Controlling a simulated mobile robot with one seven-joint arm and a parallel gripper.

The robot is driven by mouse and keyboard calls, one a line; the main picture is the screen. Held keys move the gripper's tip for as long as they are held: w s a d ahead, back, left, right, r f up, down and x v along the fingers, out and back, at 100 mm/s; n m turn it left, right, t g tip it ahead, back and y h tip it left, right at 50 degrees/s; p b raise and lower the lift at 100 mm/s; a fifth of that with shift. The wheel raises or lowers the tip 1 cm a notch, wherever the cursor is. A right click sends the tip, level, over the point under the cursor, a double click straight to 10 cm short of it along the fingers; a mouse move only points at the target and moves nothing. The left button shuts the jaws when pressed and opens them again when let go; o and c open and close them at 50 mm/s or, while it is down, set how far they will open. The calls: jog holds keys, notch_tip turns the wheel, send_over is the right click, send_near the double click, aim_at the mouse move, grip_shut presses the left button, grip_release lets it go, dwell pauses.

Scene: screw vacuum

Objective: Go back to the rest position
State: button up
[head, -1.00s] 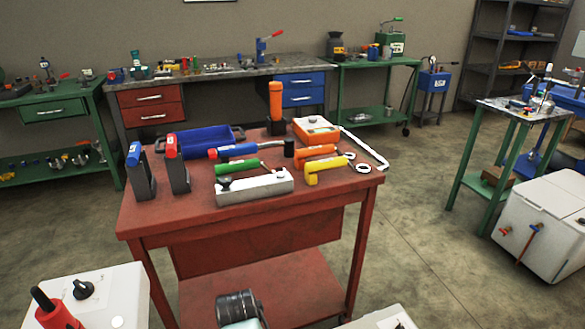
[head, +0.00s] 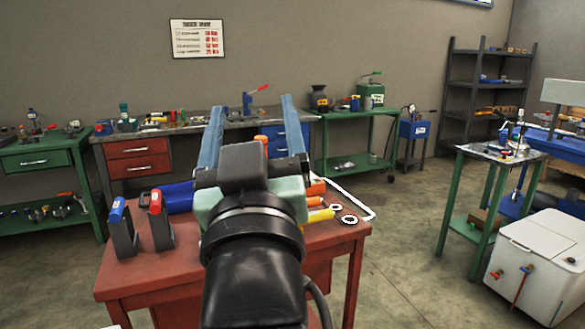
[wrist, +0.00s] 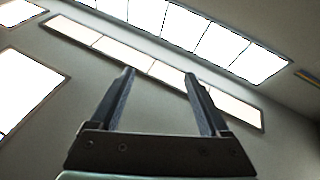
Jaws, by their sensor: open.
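My gripper (head: 253,125) is raised in front of the head camera, above the red table (head: 140,262). Its two blue-grey fingers point up and away from me. They stand apart with nothing between them. In the wrist view my gripper (wrist: 160,85) also shows open and empty, facing light panels and a plain wall. My arm and gripper hide much of the table top.
On the red table I see a blue-topped holder (head: 122,228), a red-topped holder (head: 158,220), a blue bin (head: 179,197) and a yellow-handled tool (head: 319,216). Benches line the back wall. A white cabinet (head: 530,262) stands at right. Floor (head: 400,240) between is clear.

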jog(key=s+d+r+m+t+h+p, duration=0.25)
jog(key=s+d+r+t, duration=0.2)
jog(key=s+r, duration=0.75)
notch_tip(320, 180, up, 19)
jog(key=p, duration=1.9)
jog(key=shift+w+a+f+m, duration=0.15)
jog(key=shift+w+a+m, duration=0.1)
jog(key=shift+m, duration=0.1)
